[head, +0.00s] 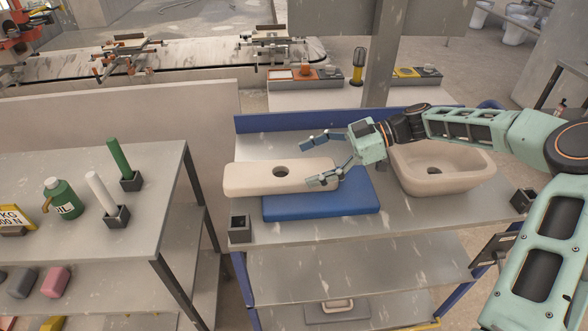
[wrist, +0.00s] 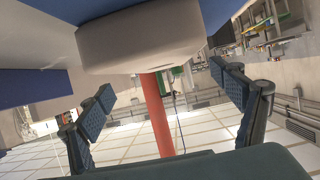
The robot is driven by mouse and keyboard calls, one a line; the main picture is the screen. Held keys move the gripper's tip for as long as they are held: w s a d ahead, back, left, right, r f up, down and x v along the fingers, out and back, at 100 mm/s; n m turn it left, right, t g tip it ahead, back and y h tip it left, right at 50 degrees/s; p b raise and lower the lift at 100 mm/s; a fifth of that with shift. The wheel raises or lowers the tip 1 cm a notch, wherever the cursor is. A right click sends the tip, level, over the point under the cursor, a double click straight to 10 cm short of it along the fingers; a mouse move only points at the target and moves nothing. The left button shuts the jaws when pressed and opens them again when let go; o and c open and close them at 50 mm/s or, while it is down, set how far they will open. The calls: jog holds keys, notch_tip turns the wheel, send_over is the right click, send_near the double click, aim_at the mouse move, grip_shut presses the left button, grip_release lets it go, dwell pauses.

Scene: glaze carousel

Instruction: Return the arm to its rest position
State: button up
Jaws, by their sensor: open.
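My arm reaches in from the right over the grey shelf cart. My gripper (head: 317,160) is open and empty, its two fingers spread at the right end of a long cream ceramic slab (head: 250,178) with a round dark hole. The slab lies partly over a blue pad (head: 330,203). In the wrist view, the slab's end (wrist: 140,38) shows ahead, between and beyond the open fingers (wrist: 160,83). I see no finger gripping it; whether a finger touches it I cannot tell.
A cream basin (head: 440,168) stands on the cart just right of my gripper. Small dark cups (head: 240,229) sit at the cart's front corners. A side table at left holds a green bottle (head: 63,199) and upright rods (head: 119,160). A conveyor (head: 75,65) runs behind.

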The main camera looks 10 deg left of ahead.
jog(key=shift+v, duration=0.8)
jog(key=shift+a, duration=0.1)
